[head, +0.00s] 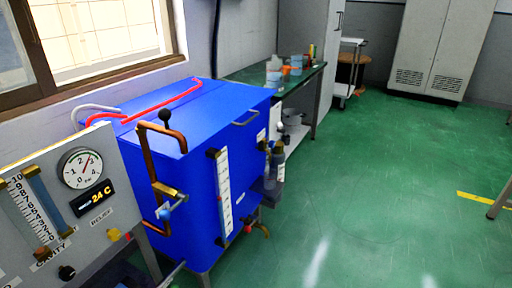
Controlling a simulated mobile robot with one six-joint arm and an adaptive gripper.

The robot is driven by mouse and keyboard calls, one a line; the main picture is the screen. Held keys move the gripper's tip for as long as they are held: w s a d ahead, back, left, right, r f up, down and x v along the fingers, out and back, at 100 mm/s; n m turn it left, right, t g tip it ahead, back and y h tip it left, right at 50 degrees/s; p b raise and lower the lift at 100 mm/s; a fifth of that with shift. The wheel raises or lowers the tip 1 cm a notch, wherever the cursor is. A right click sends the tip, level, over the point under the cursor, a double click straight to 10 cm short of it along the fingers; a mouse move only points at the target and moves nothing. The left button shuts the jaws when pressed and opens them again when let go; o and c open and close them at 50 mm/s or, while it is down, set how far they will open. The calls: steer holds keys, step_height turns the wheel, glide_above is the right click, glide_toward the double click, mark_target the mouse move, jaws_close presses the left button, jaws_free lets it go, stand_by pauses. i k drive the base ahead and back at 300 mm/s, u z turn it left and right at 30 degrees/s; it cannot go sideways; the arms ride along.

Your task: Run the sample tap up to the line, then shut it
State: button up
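A blue cabinet (190,170) stands left of centre against the wall. A small brass tap with a red part (248,222) sits low on its right side, its spout curving down to the right. I cannot tell if this is the sample tap, or whether it is open or shut. A white scaled sight gauge (224,192) is upright on the cabinet's front; its level is too small to read. A dark cylinder with a pale label (279,165) is at the cabinet's right side. No fill line can be made out. My gripper is not in view.
A grey panel (75,215) at the left carries a dial, a "24 C" display, a scale and knobs. Copper pipes (150,165) stand out in front of the cabinet. A bench (310,75) with bottles is behind. The green floor (400,180) to the right is clear.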

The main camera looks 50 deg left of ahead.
mark_target(271, 143)
steer(key=u, duration=1.5)
steer(key=i, duration=1)
steer(key=z, duration=0.05)
